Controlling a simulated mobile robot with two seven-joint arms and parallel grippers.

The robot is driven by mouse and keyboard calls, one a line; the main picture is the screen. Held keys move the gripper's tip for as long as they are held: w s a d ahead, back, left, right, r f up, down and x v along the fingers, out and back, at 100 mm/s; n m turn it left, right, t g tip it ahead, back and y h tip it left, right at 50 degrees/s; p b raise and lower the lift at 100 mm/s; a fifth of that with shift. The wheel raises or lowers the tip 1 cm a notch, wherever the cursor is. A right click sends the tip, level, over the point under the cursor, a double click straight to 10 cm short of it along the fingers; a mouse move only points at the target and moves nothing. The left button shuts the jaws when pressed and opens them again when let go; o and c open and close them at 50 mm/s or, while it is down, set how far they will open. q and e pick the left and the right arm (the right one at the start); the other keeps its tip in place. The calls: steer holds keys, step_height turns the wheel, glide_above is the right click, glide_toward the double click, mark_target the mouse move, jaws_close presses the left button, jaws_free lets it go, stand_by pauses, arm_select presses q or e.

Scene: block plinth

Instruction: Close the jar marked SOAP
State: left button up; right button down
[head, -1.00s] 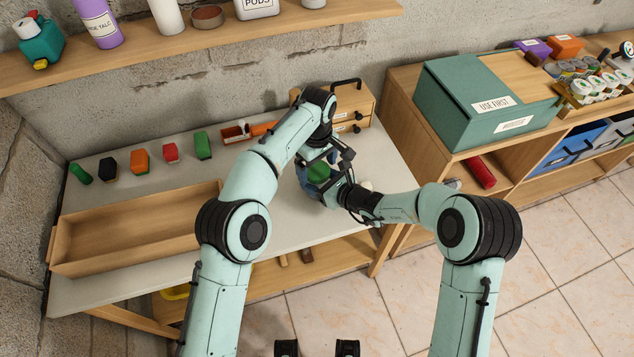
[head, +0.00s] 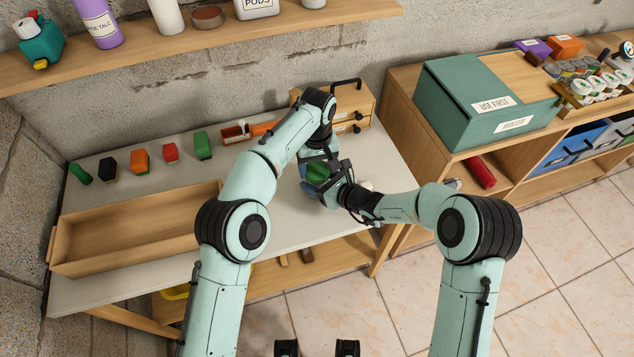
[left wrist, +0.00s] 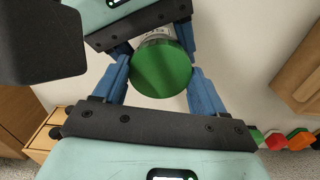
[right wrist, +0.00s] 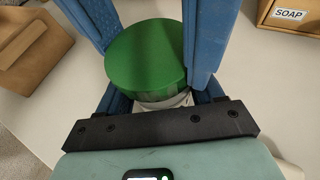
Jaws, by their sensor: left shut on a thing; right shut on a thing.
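A jar with a round green lid (head: 316,174) is between my two grippers, over the right part of the pale table. Its light body (left wrist: 155,35) carries a label I cannot read. My left gripper (left wrist: 160,72) has its blue fingers on opposite sides of the lid. My right gripper (right wrist: 160,90) is shut on the jar body below the lid. In the right wrist view the lid (right wrist: 146,55) sits over the jar's mouth; I cannot tell how tightly. In the head view the grippers hide most of the jar.
An empty wooden tray (head: 130,228) lies at left. Several coloured blocks, one green (head: 202,145), line the back. A shelf unit (head: 400,110) stands at right.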

arm_select(q)
steer(key=shift+m, duration=0.7)
steer(key=o, duration=1.2)
steer(key=shift+c, duration=0.2)
steer(key=shift+d, duration=0.15)
steer(key=shift+r, duration=2.3)
steer(key=shift+c, duration=0.4)
